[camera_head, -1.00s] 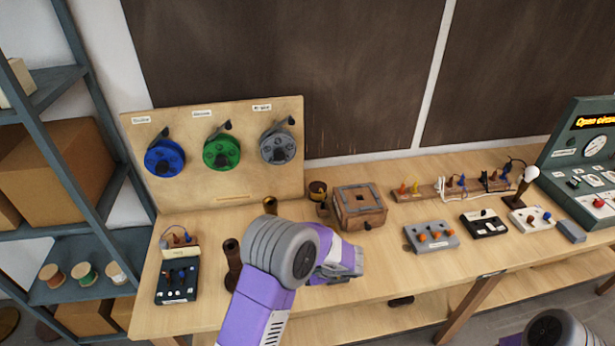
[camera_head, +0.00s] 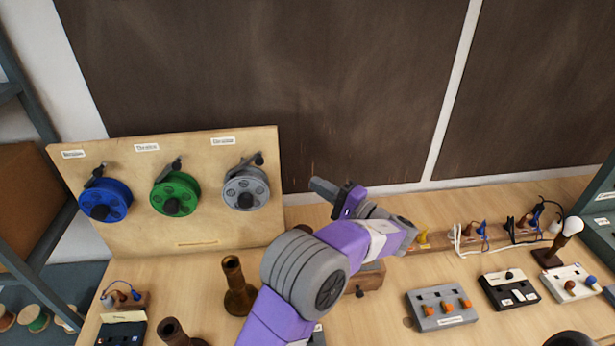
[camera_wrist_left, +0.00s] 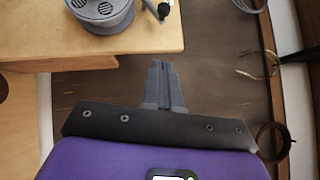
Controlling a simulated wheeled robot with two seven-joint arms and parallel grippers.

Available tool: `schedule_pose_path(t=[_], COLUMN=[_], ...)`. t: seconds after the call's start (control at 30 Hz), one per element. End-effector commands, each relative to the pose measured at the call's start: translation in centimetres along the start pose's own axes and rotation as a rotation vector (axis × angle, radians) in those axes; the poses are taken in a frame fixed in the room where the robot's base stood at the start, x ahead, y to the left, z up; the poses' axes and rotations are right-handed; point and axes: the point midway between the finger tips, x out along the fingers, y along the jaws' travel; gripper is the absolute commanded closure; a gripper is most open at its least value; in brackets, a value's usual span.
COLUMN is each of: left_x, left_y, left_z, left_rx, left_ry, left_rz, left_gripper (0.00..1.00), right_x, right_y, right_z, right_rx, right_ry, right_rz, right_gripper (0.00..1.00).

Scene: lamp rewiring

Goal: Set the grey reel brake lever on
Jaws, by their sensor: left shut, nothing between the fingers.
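The grey reel (camera_head: 246,189) hangs on the upright wooden board (camera_head: 130,230), right of the green reel (camera_head: 176,194) and the blue reel (camera_head: 105,201). Its brake lever (camera_head: 249,161) is a dark bar with a black knob at the reel's upper right. In the left wrist view the reel (camera_wrist_left: 102,12) and the lever knob (camera_wrist_left: 163,10) are at the top, partly cut off. My left gripper (camera_head: 316,184) is shut and empty, right of the board, its fingers pointing left towards the grey reel but apart from it. It also shows in the left wrist view (camera_wrist_left: 164,68).
A brass-brown stand (camera_head: 237,290) is on the bench below the board. A wooden box (camera_head: 370,279) is partly hidden behind my left arm. A grey switch box (camera_head: 442,307) and a black one (camera_head: 510,290) stand at right. The dark wall panel behind is clear.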

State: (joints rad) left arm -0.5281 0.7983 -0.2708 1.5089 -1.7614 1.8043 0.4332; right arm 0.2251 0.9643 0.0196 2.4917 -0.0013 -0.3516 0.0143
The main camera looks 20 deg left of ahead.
Motion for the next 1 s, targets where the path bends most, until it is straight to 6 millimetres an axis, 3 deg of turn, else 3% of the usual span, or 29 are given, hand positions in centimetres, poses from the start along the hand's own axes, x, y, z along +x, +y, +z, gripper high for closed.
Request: schedule_pose_path(t=[0.43, 0.7, 1.0], left_x=[9.3, 11.4, 11.7], left_y=[-0.1, 0.0, 0.0], left_z=[0.2, 2.5, 2.9], left_rx=[0.002, 0.002, 0.001], left_ry=[-0.004, 0.000, 0.000], left_rz=[0.002, 0.003, 0.002], left_gripper=[1.00, 1.00, 1.00], right_x=[-1.3, -1.6, -1.6], right_y=[-0.5, -0.6, -0.6], right_z=[0.0, 0.0, 0.0], right_rx=[0.000, 0.000, 0.000], right_ry=[0.001, 0.001, 0.001], right_rz=[0.000, 0.000, 0.000], right_gripper=[0.57, 0.57, 0.57])
